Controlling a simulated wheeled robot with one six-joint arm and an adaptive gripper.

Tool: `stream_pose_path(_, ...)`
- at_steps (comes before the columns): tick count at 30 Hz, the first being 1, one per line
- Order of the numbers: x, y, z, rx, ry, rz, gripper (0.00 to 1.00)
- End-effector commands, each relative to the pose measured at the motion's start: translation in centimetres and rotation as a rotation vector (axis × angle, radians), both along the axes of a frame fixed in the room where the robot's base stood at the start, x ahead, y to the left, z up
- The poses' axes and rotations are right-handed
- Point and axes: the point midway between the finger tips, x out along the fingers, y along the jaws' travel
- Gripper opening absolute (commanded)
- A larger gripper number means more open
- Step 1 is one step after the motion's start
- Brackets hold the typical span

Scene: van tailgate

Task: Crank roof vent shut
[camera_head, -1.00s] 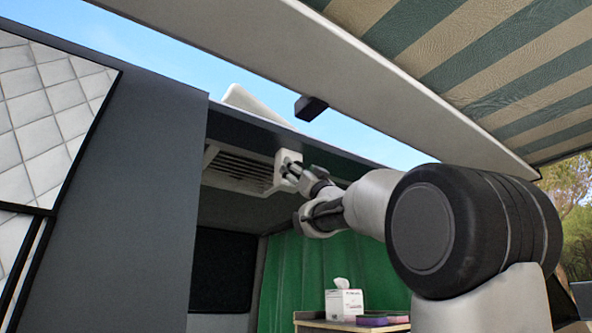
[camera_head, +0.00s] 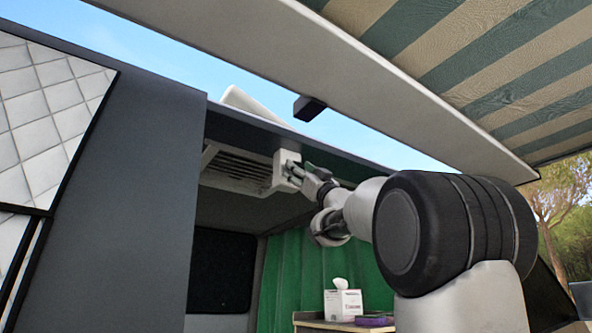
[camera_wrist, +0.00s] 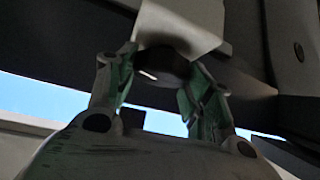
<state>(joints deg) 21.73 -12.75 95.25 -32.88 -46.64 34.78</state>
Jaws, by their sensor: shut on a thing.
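The roof vent's white lid (camera_head: 252,104) stands tilted up above the van roof edge. Its slatted inner frame (camera_head: 238,168) is on the ceiling below. A white crank housing (camera_head: 283,165) sits at the frame's right end. My gripper (camera_head: 294,171) is at this housing, its fingers pointing left to it. In the wrist view the housing (camera_wrist: 182,22) is at the top, and my gripper (camera_wrist: 158,80) is shut on a dark round crank knob (camera_wrist: 164,62) just below it. The knob's far side and the crank arm are hidden.
The roof edge (camera_head: 340,166) runs close above my gripper. A raised panel (camera_head: 330,85) with a dark block (camera_head: 309,108) and a striped awning (camera_head: 500,70) hang overhead. A tissue box (camera_head: 343,303) stands on a shelf below, before a green curtain (camera_head: 290,270).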

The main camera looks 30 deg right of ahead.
Motion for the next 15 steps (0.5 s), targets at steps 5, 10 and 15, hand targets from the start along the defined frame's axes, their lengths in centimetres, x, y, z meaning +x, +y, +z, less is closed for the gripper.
stream_pose_path(5, -0.07, -0.30, 0.18, -0.161, -0.008, -0.004, 0.28)
stream_pose_path(10, -0.11, -0.41, 0.30, -0.324, -0.015, -0.002, 0.28)
stream_pose_path(15, -0.11, -0.53, 0.38, -0.485, -0.021, -0.002, 0.27)
